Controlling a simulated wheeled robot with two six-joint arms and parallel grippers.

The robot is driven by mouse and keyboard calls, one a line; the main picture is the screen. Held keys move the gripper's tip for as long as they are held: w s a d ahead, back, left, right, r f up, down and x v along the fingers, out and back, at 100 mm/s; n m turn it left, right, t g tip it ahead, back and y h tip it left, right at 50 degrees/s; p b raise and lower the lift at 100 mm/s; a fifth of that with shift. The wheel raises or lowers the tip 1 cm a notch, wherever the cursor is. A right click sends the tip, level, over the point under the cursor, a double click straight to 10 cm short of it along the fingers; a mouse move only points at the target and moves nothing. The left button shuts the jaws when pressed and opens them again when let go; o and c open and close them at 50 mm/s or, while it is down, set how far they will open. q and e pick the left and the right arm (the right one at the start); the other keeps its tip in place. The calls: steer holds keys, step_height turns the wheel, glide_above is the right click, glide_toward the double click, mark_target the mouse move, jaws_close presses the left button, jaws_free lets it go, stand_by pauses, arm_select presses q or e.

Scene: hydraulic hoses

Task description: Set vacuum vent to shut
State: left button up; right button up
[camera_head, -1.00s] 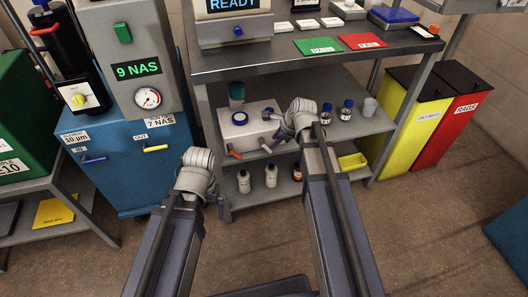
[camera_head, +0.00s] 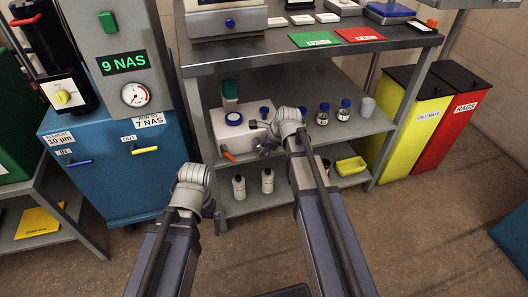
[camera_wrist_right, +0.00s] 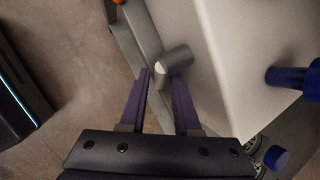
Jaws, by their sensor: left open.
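A white box-shaped unit (camera_head: 232,138) with blue caps sits on the middle shelf; I take it to be the vacuum unit. An orange-tipped lever (camera_head: 228,155) shows at its front left corner. The right wrist view shows a grey round stub with a pale end (camera_wrist_right: 173,62) on the unit's side; I cannot tell its setting. My right gripper (camera_wrist_right: 160,82) is open, its two purple fingertips on either side of the stub's pale end; contact is unclear. In the head view its wrist partly hides the unit's right side. My left gripper (camera_head: 214,212) is open and empty, left of the shelf unit's front.
A blue cabinet (camera_head: 105,185) with a gauge panel stands at the left. Bottles (camera_head: 323,115) stand right of the unit, and white bottles (camera_head: 267,181) and a yellow tray (camera_head: 350,166) below. Yellow (camera_head: 400,135) and red bins (camera_head: 455,125) stand right. The floor in front is clear.

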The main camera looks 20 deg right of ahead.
steer(key=shift+c, duration=0.2)
jaws_close()
steer(key=shift+r, duration=0.1)
steer(key=n+h+b, duration=0.1)
steer(key=h, duration=0.2)
steer(key=r+n+h+b, duration=0.1)
steer(key=h, duration=0.3)
steer(key=r+t+h+b, duration=0.1)
steer(key=h, duration=0.3)
steer(key=shift+s+n+b, duration=0.1)
steer(key=shift+n+b, duration=0.3)
stand_by(0.5)
steer(key=shift+o, duration=0.2)
jaws_free()
